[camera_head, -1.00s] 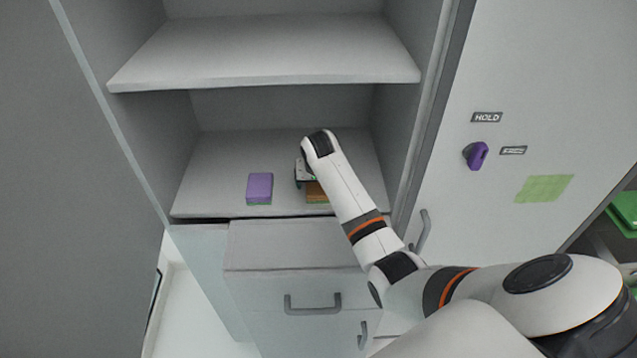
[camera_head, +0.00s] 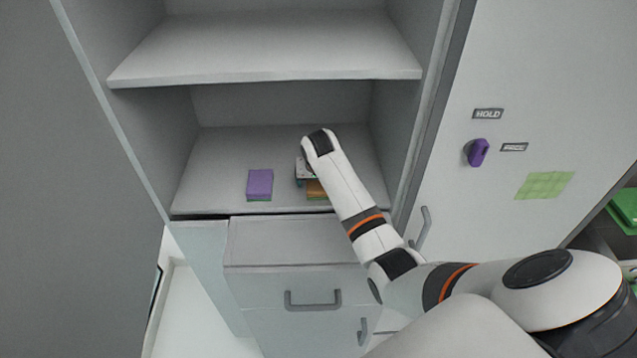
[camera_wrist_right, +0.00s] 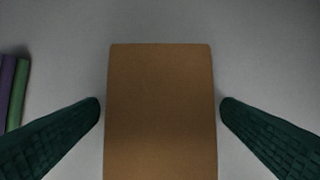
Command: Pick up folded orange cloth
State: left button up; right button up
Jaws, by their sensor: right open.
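The folded orange cloth (camera_head: 316,190) lies on the lower shelf, mostly hidden behind my right arm in the head view. In the right wrist view it is a brown-orange rectangle (camera_wrist_right: 160,110) between the two dark green fingers. My right gripper (camera_wrist_right: 160,108) is open, with one finger on each side of the cloth and a narrow gap showing at each side. In the head view the right gripper (camera_head: 304,173) is largely covered by my wrist. My left gripper is not in view.
A folded purple cloth (camera_head: 259,184) with a green underside lies left of the orange one; its edge shows in the right wrist view (camera_wrist_right: 12,88). Cabinet side walls bound the shelf. A drawer (camera_head: 300,285) sits below.

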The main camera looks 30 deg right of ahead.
jog(key=shift+c, duration=0.6)
jog(key=c, duration=0.9)
jog(key=shift+r, duration=0.15)
jog(key=shift+c, duration=0.2)
jog(key=shift+r, duration=0.15)
jog(key=shift+w+a+b, duration=0.1)
jog(key=shift+b, duration=0.4)
jog(key=shift+r+b, duration=0.35)
jog(key=shift+r, duration=0.1)
jog(key=r+b, duration=0.1)
jog(key=r, duration=0.1)
jog(key=r+b, duration=0.1)
jog(key=r, duration=0.3)
jog(key=shift+w+a+b, duration=0.15)
jog(key=shift+a+b, duration=0.2)
jog(key=shift+b, duration=0.05)
jog(key=w+a+b, duration=0.2)
jog(key=w+a, duration=0.1)
jog(key=a, duration=0.2)
jog(key=w+a+b, duration=0.2)
jog(key=w+a, duration=0.1)
jog(key=a, duration=0.2)
jog(key=w+a+b, duration=0.3)
jog(key=a, duration=0.2)
jog(key=shift+w+a, duration=0.1)
jog(key=shift+w, duration=0.05)
jog(key=shift+w+a, duration=0.3)
jog(key=shift+a, duration=0.2)
